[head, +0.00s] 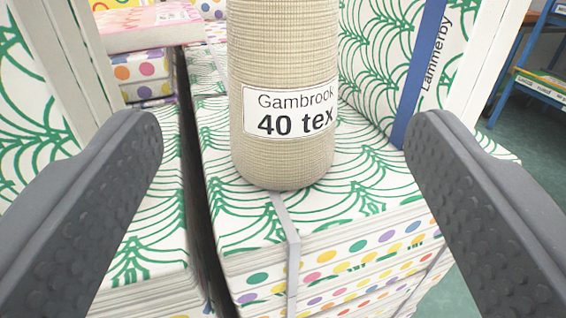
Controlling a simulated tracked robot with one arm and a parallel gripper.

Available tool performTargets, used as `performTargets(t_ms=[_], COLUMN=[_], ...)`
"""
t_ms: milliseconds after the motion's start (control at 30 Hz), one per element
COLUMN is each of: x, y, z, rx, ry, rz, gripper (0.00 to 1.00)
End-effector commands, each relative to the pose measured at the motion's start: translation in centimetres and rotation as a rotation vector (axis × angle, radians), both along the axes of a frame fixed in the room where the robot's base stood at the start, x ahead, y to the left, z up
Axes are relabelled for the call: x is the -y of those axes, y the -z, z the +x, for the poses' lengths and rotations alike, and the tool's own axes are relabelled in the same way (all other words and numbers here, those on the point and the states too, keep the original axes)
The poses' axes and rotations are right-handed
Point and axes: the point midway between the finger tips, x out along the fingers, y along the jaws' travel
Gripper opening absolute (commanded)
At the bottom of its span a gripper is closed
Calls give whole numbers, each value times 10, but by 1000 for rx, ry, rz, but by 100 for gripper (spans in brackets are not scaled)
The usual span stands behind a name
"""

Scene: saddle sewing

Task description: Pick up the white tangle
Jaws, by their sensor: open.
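I cannot make out a white tangle in the head view. My gripper (283,132) is open, with one dark grey ridged finger at the left and one at the right. Between the fingers in the picture stands an upright beige spool of thread (284,165), labelled "Gambrook 40 tex". Gaps show on both sides of it, and neither finger touches it. The spool's top is cut off by the frame. It stands on a stack of paper-like sheets (345,195) with a green wavy pattern on top and coloured dots below.
A grey strap (290,245) runs over the stack's front edge. Another patterned stack (155,225) is at the left, across a dark narrow gap. A patterned panel marked "Lammerby" (430,50) stands behind at the right. A pink pack (150,30) lies at the back left. Blue shelving (520,80) stands far right.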

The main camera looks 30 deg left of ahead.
Motion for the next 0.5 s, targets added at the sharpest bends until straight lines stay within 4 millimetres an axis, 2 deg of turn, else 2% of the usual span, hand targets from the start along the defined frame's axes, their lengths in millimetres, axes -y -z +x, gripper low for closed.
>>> performTargets(t_ms=[367, 500], x=[3, 9], y=[0, -16], z=[-5, 6], rx=[0, 13], ry=[1, 29], rz=[-1, -35], gripper=[73, 73])
